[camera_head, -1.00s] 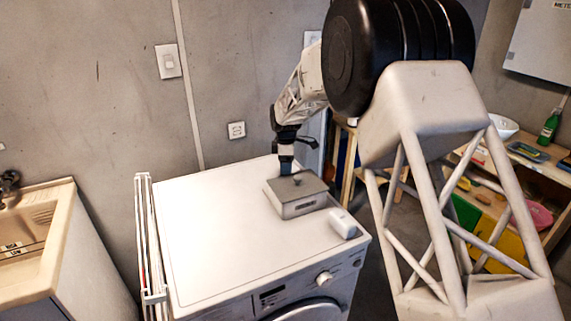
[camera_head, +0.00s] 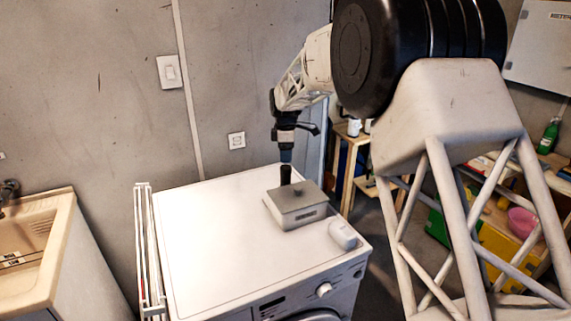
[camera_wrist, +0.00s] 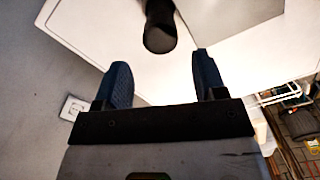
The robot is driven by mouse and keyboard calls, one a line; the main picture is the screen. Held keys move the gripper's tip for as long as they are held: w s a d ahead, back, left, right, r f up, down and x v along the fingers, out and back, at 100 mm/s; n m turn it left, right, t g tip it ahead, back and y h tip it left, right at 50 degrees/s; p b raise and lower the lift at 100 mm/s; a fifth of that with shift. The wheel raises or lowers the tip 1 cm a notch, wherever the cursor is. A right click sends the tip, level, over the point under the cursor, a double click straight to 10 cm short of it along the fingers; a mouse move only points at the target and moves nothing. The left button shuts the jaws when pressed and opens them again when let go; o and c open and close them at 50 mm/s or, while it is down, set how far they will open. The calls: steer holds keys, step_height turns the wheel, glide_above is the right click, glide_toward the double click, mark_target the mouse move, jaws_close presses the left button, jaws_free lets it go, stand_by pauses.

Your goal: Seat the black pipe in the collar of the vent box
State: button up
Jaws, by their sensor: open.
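The black pipe (camera_head: 285,175) stands roughly upright at the back left of the grey vent box (camera_head: 300,214), on top of the white machine. Its lower end is hidden by the box, so I cannot tell whether it is in the collar. My gripper (camera_head: 286,157) is just above the pipe's top end, pointing down. In the wrist view my gripper (camera_wrist: 163,82) has its two blue fingers spread and empty. The pipe's dark round end (camera_wrist: 160,39) shows beyond the fingertips, apart from them. Part of the box's grey top (camera_wrist: 225,14) is at the upper edge.
A small white object (camera_head: 343,234) sits at the machine's front right, near the box. The left part of the machine top (camera_head: 215,230) is clear. A folded white rack (camera_head: 150,250) stands along its left side. A wall socket (camera_head: 236,140) is behind.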

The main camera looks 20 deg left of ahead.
steer(key=shift+r, duration=1.75)
steer(key=shift+d, duration=0.1)
steer(key=s+d+r+m, duration=0.35)
steer(key=s+d, duration=0.25)
steer(key=d, duration=0.4)
steer(key=s+d+r+m+t, duration=0.1)
steer(key=s+d+r+m, duration=0.2)
steer(key=s+d+r, duration=0.5)
steer(key=s+d+r+m, duration=0.1)
steer(key=s+d+m, duration=0.35)
steer(key=d, duration=0.75)
steer(key=s+d+f+m, duration=0.2)
steer(key=s+d, duration=0.4)
steer(key=s, duration=0.5)
steer(key=s+d+f+m+t, duration=0.1)
steer(key=s+d+f+m, duration=0.2)
steer(key=s, duration=0.8)
steer(key=s+d+f+m, duration=0.2)
steer(key=s+d+m, duration=0.4)
steer(key=s+d, duration=0.3)
steer(key=shift+s+d+f+t, duration=0.25)
steer(key=shift+s+f+t, duration=0.05)
steer(key=shift+s, duration=0.75)
